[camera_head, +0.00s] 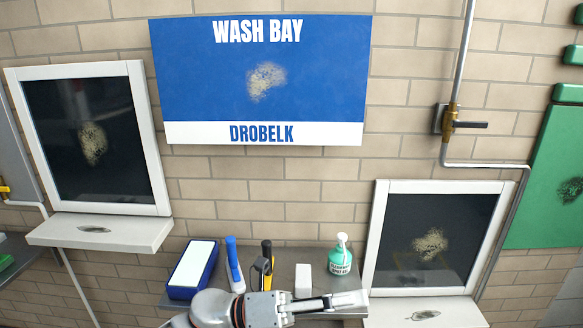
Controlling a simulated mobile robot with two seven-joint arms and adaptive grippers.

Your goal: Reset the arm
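My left arm comes in at the bottom of the head view, and its gripper (350,300) points right. It lies across the front of a grey shelf (284,256), over the shelf's front edge in the picture. The fingers show almost side-on, so I cannot tell whether they are open or shut. No object shows clearly in them. My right gripper is not in view.
The shelf bears a blue-rimmed white pad (193,264), a blue-handled tool (234,262), a black-and-yellow tool (265,264), a white block (303,281) and a green pump bottle (340,256). Stained windows (62,140) (458,230) with sills flank it. A stained sign (215,80) hangs above.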

